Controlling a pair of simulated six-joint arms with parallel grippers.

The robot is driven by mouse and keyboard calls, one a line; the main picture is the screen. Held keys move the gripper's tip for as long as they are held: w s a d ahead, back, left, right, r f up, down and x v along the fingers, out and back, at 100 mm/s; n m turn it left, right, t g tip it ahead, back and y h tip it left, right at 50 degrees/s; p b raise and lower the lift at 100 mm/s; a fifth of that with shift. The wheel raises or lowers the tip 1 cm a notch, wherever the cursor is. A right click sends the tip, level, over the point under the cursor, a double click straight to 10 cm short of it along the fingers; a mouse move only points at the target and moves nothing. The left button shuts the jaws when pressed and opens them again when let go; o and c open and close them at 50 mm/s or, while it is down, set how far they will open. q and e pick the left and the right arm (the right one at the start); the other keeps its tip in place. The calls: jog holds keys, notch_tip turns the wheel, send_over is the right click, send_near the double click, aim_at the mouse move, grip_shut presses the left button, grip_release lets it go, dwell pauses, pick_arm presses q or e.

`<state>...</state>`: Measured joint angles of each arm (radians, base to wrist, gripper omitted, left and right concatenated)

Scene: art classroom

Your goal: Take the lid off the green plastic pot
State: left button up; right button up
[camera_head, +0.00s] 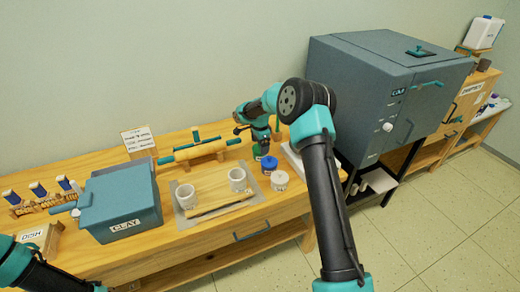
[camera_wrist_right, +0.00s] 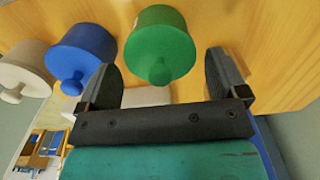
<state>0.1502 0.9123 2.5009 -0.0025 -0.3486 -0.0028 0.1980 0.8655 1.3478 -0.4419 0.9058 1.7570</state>
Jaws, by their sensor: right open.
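The green plastic pot (camera_wrist_right: 160,35) shows in the right wrist view at top centre, its green lid on, with a round knob (camera_wrist_right: 160,73) facing the gripper. My right gripper (camera_wrist_right: 165,82) is open, one finger on each side of the knob in the picture; I see no contact. In the head view the right gripper (camera_head: 260,139) is above the green pot (camera_head: 257,152), which it partly hides. My left gripper is out of view; only part of my left arm shows at the lower left.
A blue pot (camera_head: 270,165) and a white pot (camera_head: 280,180) stand close by in a row. A tray (camera_head: 245,209) with two cups lies to their left. The kiln (camera_head: 385,85) is at the right.

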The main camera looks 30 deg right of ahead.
jog(key=shift+f, duration=0.45)
jog(key=c, duration=0.7)
jog(key=shift+r, duration=0.1)
jog(key=shift+r, duration=0.4)
notch_tip(320, 180, up, 3)
jog(key=shift+f, duration=0.1)
jog(key=s+a+r, duration=0.1)
jog(key=s+a, duration=0.7)
jog(key=s, duration=0.5)
jog(key=shift+s+a+r, duration=0.15)
jog(key=shift+s+a, duration=0.1)
jog(key=shift+s, duration=0.1)
